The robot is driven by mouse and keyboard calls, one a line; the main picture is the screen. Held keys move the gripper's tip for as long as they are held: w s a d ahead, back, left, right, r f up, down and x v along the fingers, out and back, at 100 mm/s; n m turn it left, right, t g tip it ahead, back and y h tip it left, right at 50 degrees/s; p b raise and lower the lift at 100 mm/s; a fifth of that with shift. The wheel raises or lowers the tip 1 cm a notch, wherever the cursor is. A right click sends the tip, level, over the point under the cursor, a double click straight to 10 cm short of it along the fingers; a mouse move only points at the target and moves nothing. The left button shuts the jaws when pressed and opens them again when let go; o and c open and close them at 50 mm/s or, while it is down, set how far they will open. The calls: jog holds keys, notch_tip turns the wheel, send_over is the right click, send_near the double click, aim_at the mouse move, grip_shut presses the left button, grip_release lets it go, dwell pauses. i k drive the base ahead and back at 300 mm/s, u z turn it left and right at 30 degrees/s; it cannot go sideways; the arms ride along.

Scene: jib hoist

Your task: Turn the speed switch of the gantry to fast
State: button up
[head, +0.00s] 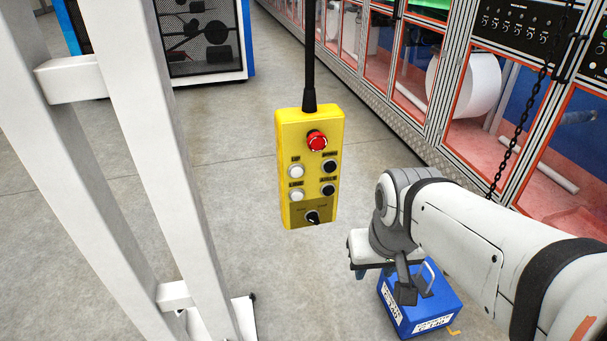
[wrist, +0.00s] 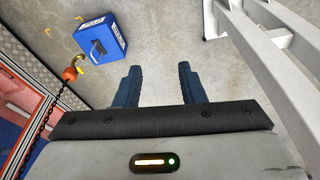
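A yellow control pendant (head: 283,190) hangs from a black cable in the middle of the head view. It has a red stop button (head: 317,140) at the top, with white buttons on the left and black ones on the right. The black speed switch knob (head: 312,217) sits at the bottom on a darker panel; its labels are too small to read, and I cannot tell its setting. My gripper (wrist: 158,72) is open and empty in the wrist view, fingers apart over the floor. In the head view it is low and right of the pendant, apart from it, its fingers mostly hidden.
A blue load block (head: 420,304) with a handle and labels lies on the floor beyond my gripper. A black chain (head: 521,125) hangs at right; its orange hook (wrist: 70,73) is near the block. A white frame (head: 150,120) stands at left. Caged machines line the right.

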aim_at(312, 218)
jog(key=u, duration=1.2)
jog(key=k, duration=1.7)
jog(key=z, duration=0.8)
jog(key=i, duration=1)
